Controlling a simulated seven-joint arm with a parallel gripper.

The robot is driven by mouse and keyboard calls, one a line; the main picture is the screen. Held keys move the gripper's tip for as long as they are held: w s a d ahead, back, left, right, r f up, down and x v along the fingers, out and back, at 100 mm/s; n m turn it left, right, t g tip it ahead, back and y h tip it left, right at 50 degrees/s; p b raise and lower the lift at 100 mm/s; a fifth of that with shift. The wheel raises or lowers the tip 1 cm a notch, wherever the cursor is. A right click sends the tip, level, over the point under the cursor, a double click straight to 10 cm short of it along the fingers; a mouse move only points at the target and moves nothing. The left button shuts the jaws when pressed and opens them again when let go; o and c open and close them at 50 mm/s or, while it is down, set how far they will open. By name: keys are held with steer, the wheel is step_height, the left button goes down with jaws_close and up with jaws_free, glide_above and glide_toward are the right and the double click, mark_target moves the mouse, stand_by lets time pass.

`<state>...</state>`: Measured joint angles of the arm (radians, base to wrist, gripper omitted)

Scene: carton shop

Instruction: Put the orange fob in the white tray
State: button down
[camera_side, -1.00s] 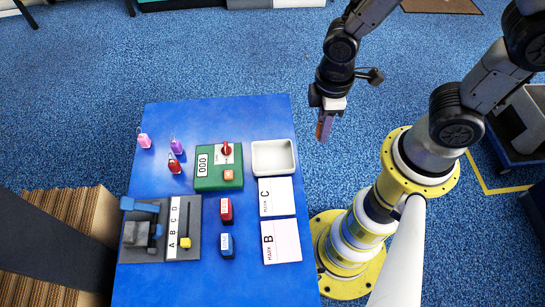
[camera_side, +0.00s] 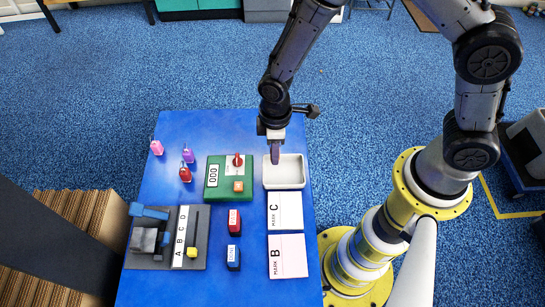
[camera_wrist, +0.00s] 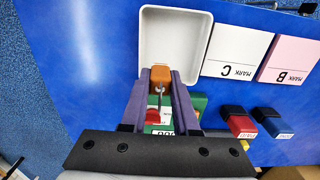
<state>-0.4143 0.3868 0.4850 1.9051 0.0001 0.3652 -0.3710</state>
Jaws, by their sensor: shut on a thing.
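The orange fob (camera_wrist: 160,74) is between the tips of my gripper (camera_wrist: 160,80) in the wrist view, with a metal ring hanging from it. My gripper is shut on it. In the side view my gripper (camera_side: 274,160) points down over the left part of the white tray (camera_side: 293,180); the fob cannot be made out there. The tray is an empty, shallow, rounded rectangle, and in the wrist view (camera_wrist: 178,40) it lies beyond the fob. The fob seems to be above the tray, but I cannot tell its exact height.
A green box (camera_side: 217,191) with a red knob stands left of the tray. White card C (camera_side: 285,218) and pink card B (camera_side: 288,263) lie in front. A red block (camera_side: 234,221) and blue block (camera_side: 233,257) stand nearby. Pink, purple and red fobs stand farther left.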

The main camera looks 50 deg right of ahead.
steer(key=shift+w+a+f, duration=0.1)
steer(key=shift+w+f, duration=0.15)
steer(key=shift+f, duration=0.05)
steer(key=shift+w+f, duration=0.1)
steer(key=shift+f, duration=1.5)
steer(key=shift+f, duration=0.15)
steer(key=c, duration=0.7)
jaws_free()
steer(key=shift+o, duration=0.2)
step_height(320, 180, up, 13)
steer(key=shift+f, duration=0.2)
